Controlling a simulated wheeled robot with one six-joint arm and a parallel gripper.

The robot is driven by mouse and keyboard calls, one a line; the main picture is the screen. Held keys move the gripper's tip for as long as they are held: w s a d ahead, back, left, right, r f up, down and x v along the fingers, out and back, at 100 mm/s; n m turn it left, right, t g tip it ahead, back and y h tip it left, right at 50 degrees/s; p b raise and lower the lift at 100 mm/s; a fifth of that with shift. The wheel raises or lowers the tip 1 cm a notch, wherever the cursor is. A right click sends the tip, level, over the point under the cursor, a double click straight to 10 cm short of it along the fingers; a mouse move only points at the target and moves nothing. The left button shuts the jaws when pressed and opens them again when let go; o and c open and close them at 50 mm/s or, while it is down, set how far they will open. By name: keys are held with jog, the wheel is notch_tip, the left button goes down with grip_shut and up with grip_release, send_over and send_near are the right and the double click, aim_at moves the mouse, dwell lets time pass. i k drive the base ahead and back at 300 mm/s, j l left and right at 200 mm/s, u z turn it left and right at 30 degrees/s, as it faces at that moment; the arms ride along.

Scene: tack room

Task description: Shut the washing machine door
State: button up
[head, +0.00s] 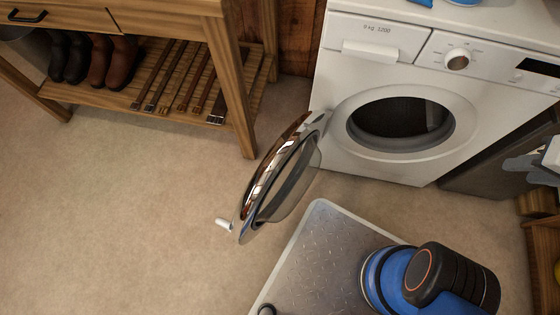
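The white washing machine (345,90) stands at the top right, its front facing me. Its round door (275,185), with a chrome rim and a dark glass bowl, is wide open, swung out on a hinge at the left of the opening. A small white handle (223,224) sticks out from the door's free edge. The round opening (400,118) is uncovered and dark inside; I see no laundry in it. I cannot make out my gripper in this view; only my base plate and a blue and black part of my arm show at the bottom right.
A wooden bench (238,85) with boots (112,62) and leather straps (180,80) on its lower shelf stands at the upper left. A partly cut-off grey object (530,166) is at the right edge. The floor (120,220) left of the door is clear.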

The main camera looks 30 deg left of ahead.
aim_at(310, 128)
jog(key=k+j+z, duration=0.15)
jog(key=k, duration=0.9)
jog(key=k+j, duration=0.1)
jog(key=j, duration=0.25)
jog(key=k+j+z, duration=0.1)
jog(key=j, duration=0.3)
jog(key=k+j, duration=0.15)
jog(key=j, duration=0.2)
jog(key=i+j, duration=0.1)
jog(key=j, duration=0.3)
jog(key=i+j+z, duration=0.1)
jog(key=j, duration=0.3)
jog(key=i+j, duration=0.15)
jog(key=j, duration=0.25)
jog(key=k+l+z, duration=0.2)
jog(key=z, duration=0.15)
jog(key=k+l+z, duration=0.35)
